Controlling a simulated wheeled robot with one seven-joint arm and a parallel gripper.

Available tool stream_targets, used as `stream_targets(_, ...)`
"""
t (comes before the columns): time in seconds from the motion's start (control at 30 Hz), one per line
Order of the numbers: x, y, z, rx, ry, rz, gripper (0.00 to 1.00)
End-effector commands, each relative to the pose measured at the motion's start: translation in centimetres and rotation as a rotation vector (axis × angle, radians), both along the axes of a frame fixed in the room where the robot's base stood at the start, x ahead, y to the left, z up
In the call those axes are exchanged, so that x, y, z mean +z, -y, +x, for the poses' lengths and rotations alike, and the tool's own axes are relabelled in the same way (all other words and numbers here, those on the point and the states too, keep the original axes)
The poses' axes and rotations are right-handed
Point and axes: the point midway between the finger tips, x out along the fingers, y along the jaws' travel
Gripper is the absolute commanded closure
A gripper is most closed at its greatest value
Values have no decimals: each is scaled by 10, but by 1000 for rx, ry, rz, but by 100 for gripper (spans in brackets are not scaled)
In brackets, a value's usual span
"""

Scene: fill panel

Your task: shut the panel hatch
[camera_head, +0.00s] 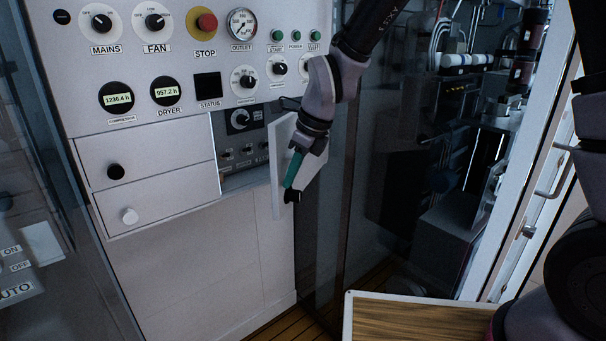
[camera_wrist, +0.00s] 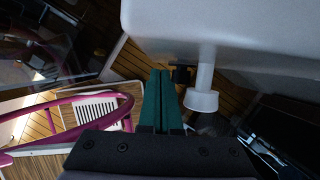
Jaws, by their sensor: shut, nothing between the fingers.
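The panel hatch (camera_head: 279,178) is a white door standing open, swung out from the grey panel at the right side of a recess (camera_head: 240,145) with a dial and small switches. In the wrist view the hatch (camera_wrist: 250,35) fills the upper right, with a white knob (camera_wrist: 202,98) standing out from its face. My gripper (camera_head: 289,186) has green fingers and is on the right side of the hatch, overlapping it in the head view. In the wrist view the gripper (camera_wrist: 160,74) is shut and empty, left of the knob. Whether it touches the hatch I cannot tell.
Two closed drawers (camera_head: 155,205) with round knobs are left of the recess. Dials, gauges and a red stop button (camera_head: 206,22) are above. A dark glass pane (camera_head: 345,210) is right of the hatch. A wooden-topped table (camera_head: 420,318) is at lower right.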

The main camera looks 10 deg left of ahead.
Motion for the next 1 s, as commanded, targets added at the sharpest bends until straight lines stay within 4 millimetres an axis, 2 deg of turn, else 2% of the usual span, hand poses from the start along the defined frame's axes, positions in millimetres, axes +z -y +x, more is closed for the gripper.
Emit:
stream_targets(0.37,0,-3,1,1,0,0,100)
stream_targets(0.47,1,-9,2,2,1,1,100)
stream_targets(0.57,0,-27,4,4,1,1,100)
stream_targets(0.9,-1,-120,31,-37,1,0,100)
stream_targets(1.0,-1,-137,38,-85,0,-1,100)
